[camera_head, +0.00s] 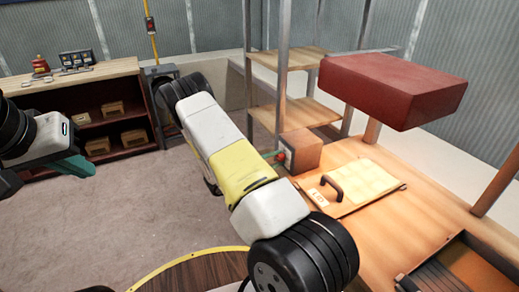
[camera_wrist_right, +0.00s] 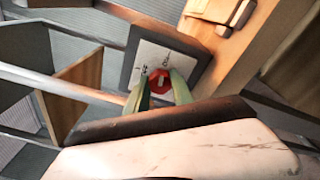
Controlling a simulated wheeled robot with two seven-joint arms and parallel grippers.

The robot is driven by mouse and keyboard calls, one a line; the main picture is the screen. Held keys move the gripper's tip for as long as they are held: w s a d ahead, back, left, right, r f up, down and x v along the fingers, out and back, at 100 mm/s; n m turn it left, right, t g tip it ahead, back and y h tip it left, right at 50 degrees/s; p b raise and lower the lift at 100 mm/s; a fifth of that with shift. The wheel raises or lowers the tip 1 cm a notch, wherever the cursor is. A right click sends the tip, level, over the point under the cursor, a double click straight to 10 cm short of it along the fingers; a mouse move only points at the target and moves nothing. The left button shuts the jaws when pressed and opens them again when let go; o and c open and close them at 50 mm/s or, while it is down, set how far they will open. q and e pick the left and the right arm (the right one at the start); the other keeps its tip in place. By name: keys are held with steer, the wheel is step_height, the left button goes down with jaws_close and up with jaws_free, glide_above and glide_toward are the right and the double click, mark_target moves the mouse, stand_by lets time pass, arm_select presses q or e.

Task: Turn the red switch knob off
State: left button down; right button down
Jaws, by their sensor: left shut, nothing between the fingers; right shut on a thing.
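The red switch knob (camera_wrist_right: 160,83) sits on a pale plate with a dark border (camera_wrist_right: 137,52) in the right wrist view. Small marks are printed beside it, too small to read surely. In the head view the knob (camera_head: 281,156) shows as a small red spot on the side of a wooden box (camera_head: 305,150). My right gripper (camera_wrist_right: 159,88) is shut on the knob, its green fingers on either side of it. The fingers partly hide the knob, and its exact angle is hard to tell. My left gripper (camera_head: 82,166) is shut and empty, over the floor at the far left.
A wooden bench with a handled hatch panel (camera_head: 370,183) lies right of my right arm. A dark red block (camera_head: 390,88) stands above it. Open shelves (camera_head: 305,110) rise behind. A shelf unit with small boxes (camera_head: 110,125) stands at the back left. Carpet between is clear.

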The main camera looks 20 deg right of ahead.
steer(key=n, duration=0.4)
steer(key=shift+w+r, duration=0.1)
steer(key=n+g, duration=0.1)
steer(key=n, duration=0.2)
steer(key=shift+n+y, duration=0.3)
steer(key=shift+n, duration=0.1)
steer(key=n, duration=0.3)
steer(key=shift+w+a, duration=0.1)
steer(key=shift+n+g, duration=0.5)
steer(key=shift+n, duration=1.4)
steer(key=shift+w, duration=0.1)
steer(key=c, duration=1.1)
jaws_free()
